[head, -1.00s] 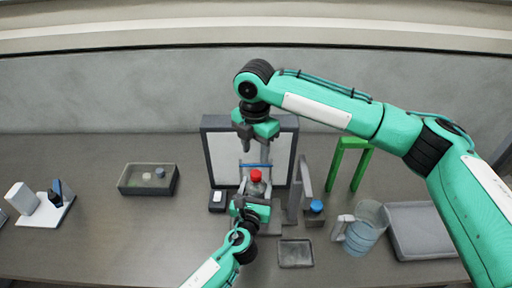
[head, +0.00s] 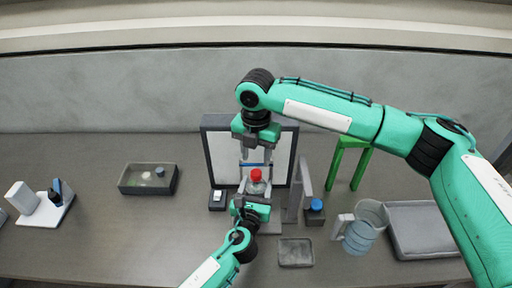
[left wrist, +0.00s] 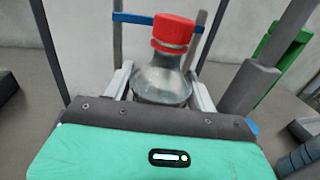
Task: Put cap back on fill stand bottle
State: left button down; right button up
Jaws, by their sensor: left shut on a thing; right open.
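The clear bottle (head: 257,187) stands upright in front of the pale panel of the fill stand (head: 223,160). A red cap (head: 255,175) sits on top of its neck. In the left wrist view the red cap (left wrist: 173,30) is above a red ring on the neck; how tightly it sits cannot be told. My left gripper (head: 254,197) is shut on the bottle's body from the front, with its fingers on both sides in the left wrist view (left wrist: 160,88). My right gripper (head: 256,156) points down, open and empty, just above the red cap.
A grey tray (head: 128,190) with small round items is at left. A small box with a blue top (head: 315,210), a jug (head: 362,232), a green frame (head: 347,160) and a grey bin (head: 424,250) stand at right. A shallow dish (head: 296,262) lies in front.

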aim_at(256, 172)
jog(key=shift+f, duration=2.8)
jog(key=shift+c, duration=0.3)
grip_shut()
jog(key=m, duration=1.1)
jog(key=shift+m, duration=0.4)
jog(key=m, duration=0.6)
jog(key=shift+m, duration=0.3)
jog(key=m, duration=0.6)
jog(key=shift+o, duration=1)
grip_release()
